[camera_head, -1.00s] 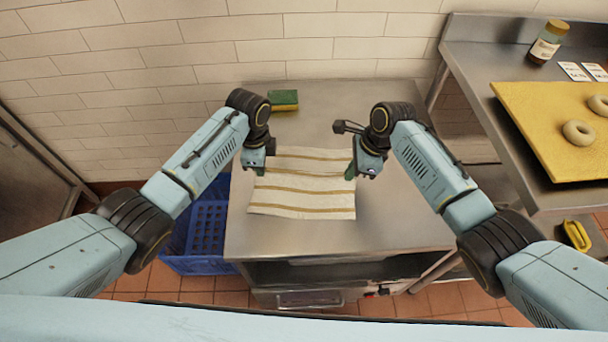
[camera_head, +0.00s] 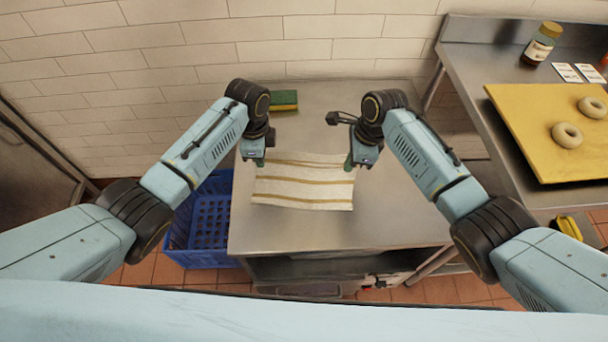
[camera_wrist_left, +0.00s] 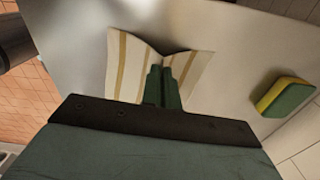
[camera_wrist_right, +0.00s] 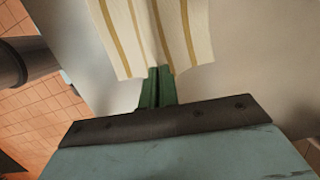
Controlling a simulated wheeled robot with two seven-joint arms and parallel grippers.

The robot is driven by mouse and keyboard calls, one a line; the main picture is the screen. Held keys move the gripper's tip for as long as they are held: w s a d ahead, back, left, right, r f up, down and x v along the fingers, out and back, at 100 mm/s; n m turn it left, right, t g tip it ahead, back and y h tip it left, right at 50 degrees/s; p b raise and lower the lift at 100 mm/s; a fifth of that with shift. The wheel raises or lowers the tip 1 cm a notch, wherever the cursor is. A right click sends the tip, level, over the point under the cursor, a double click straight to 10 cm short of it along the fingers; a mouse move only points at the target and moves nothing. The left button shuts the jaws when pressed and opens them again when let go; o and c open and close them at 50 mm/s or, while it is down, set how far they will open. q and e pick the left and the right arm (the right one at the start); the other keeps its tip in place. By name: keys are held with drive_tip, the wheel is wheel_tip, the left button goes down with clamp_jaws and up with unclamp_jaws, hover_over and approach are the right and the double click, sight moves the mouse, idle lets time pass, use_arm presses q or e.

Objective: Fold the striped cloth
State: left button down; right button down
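The striped cloth (camera_head: 303,190), cream with tan stripes, is on the steel table, its near part spread out toward the front. My left gripper (camera_head: 259,161) is at the cloth's left edge, toward its far side. In the left wrist view its green fingers (camera_wrist_left: 163,72) are closed together, with cloth creased between them. My right gripper (camera_head: 348,164) is at the right edge across from it. In the right wrist view its fingers (camera_wrist_right: 154,72) are closed on the cloth's edge. The cloth between the grippers looks slightly raised; how high I cannot tell.
A green and yellow sponge (camera_head: 284,100) lies at the back of the steel table (camera_head: 400,228), near the wall. A blue crate (camera_head: 209,222) stands on the floor at left. At right, a counter holds a yellow board (camera_head: 520,130) with bagels and a jar (camera_head: 541,44).

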wheel_tip(320, 180, up, 11)
drive_tip(key=h+p, duration=0.2)
drive_tip(key=p, duration=0.8)
drive_tip(key=shift+a+f, duration=0.15)
drive_tip(key=shift+a, duration=0.2)
